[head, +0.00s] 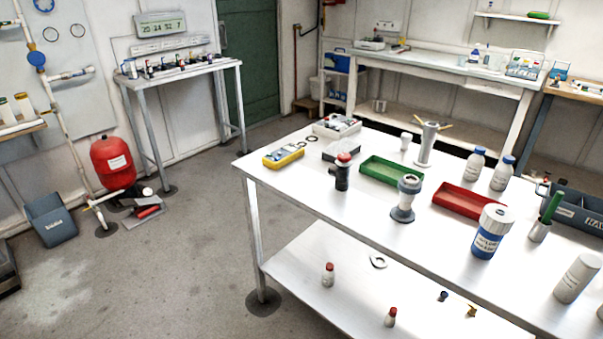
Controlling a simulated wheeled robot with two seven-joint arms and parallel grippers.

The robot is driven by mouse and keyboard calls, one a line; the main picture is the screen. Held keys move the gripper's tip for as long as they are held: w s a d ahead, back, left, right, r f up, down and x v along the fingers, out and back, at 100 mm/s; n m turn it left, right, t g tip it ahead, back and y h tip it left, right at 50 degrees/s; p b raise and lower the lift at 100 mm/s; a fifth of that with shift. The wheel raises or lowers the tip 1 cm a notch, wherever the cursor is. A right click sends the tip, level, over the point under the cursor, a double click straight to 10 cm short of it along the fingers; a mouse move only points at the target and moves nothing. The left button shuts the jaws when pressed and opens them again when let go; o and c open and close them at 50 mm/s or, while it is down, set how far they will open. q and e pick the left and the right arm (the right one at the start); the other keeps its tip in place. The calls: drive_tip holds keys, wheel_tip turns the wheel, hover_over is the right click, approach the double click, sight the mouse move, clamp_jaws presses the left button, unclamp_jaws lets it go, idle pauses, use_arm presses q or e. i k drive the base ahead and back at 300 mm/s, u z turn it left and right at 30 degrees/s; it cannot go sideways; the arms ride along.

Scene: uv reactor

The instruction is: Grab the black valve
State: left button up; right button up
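A black valve-like fitting with a red top (342,178) stands upright on the white table, near its front-left part. It is the item that best matches the black valve. A green tray lies just to its right and a yellow meter to its left. Nothing holds it. Neither my left nor my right gripper shows in the head view.
The white table (290,185) also bears a yellow meter (284,155), green tray (392,171), grey fitting (405,200), red tray (469,201), blue-labelled jar (491,232) and white bottles (474,163).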

sight(340, 171)
drive_tip(key=u, duration=1.1)
drive_tip(key=i, duration=3.3)
drive_tip(key=z, duration=2.65)
